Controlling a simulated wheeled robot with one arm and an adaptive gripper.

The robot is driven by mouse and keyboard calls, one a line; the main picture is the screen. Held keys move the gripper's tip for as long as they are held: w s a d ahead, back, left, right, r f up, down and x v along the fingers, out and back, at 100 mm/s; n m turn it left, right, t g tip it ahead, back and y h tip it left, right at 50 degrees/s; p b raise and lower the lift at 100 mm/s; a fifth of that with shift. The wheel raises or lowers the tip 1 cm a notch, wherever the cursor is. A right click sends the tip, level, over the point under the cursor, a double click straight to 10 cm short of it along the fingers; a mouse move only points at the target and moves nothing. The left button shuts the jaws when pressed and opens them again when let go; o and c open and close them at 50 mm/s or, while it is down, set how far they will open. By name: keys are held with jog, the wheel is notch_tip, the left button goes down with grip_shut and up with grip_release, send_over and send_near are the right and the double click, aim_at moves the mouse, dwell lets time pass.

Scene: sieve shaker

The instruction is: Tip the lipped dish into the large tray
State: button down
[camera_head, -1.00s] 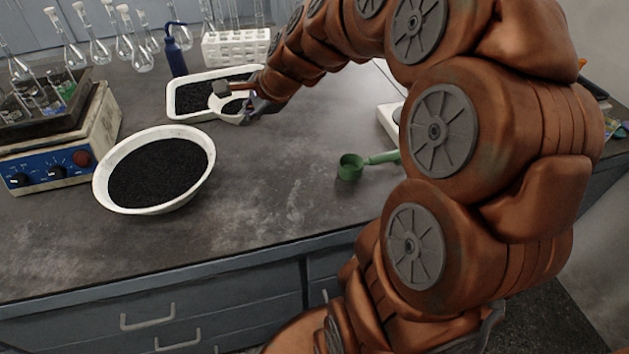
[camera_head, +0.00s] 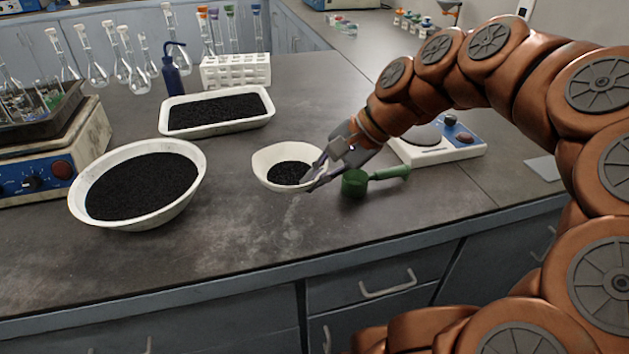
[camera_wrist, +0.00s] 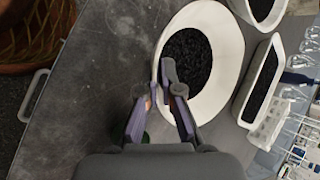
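The lipped dish (camera_head: 266,160) is a small white dish with black granules in it, near the middle of the bench. The large tray (camera_head: 222,128) is white and rectangular, holds black granules, and stands behind and left of the dish. It also shows in the wrist view (camera_wrist: 246,92).
A large round white bowl (camera_head: 150,219) of black granules stands at left, beside the blue-panelled shaker (camera_head: 40,180). A green scoop (camera_head: 355,183) lies just right of my gripper, before a balance (camera_head: 440,152). A white rack (camera_head: 236,72) and blue bottle (camera_head: 175,75) stand behind the tray.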

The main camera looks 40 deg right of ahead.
jog(key=shift+r+p, duration=1.95)
jog(key=shift+r, duration=0.8)
jog(key=w+d+p, duration=0.3)
jog(key=w+p, duration=0.6)
jog(key=w, duration=0.6)
jog(key=w+d+p, duration=0.3)
jog(key=w+p, duration=0.7)
jog(key=w, duration=0.6)
jog(key=w+d+p, duration=0.3)
jog(key=w+p, duration=0.7)
jog(key=w, duration=0.5)
jog(key=shift+w+d, duration=0.2)
jog(key=shift+d, duration=0.2)
jog(key=shift+w+a+p, duration=0.1)
jog(key=shift+w+p, duration=0.2)
jog(key=shift+p, duration=0.9)
